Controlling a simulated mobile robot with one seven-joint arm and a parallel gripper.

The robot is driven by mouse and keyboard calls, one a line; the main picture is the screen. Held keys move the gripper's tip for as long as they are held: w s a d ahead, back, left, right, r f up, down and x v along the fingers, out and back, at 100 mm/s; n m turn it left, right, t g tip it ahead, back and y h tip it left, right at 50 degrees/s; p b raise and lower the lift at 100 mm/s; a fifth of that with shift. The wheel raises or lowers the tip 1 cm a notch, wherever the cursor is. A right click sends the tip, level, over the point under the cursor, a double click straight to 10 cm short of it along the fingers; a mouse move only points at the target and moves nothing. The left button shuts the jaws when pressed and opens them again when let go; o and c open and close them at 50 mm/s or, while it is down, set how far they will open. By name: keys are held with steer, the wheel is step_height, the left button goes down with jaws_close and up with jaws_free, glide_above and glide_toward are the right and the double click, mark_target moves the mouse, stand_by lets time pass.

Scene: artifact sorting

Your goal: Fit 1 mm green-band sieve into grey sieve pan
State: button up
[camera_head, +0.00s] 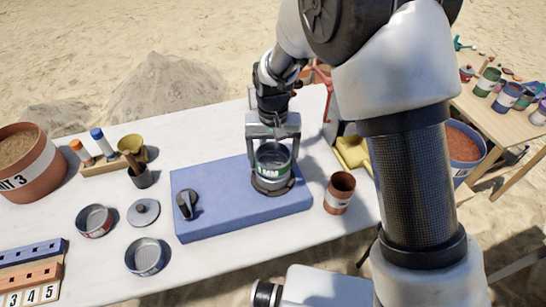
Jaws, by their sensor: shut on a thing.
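The 1 mm green-band sieve (272,168) is a round metal sieve with a green band and a "1 MM" label. My gripper (273,140) comes down from above and is shut on it. The sieve is upright over the dark round seat on the right part of a blue box (225,213). A grey round part (272,182), probably the grey sieve pan, shows just below the green band. Most of it is hidden by the sieve, and I cannot tell whether the sieve sits inside it or just above.
A red-marked sieve (94,220), a grey lid (143,212) and another round metal vessel (145,257) stand left of the box. A brown cup (340,192) is close on its right. A black knob (186,204) sticks up from the box. Numbered blocks are at lower left.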

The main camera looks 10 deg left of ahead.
mark_target(273, 165)
steer(key=shift+f+b, duration=0.6)
steer(key=shift+f, duration=0.35)
steer(key=o, duration=1.2)
step_height(273, 165, up, 18)
steer(key=shift+f+p, duration=0.25)
steer(key=shift+p, duration=0.65)
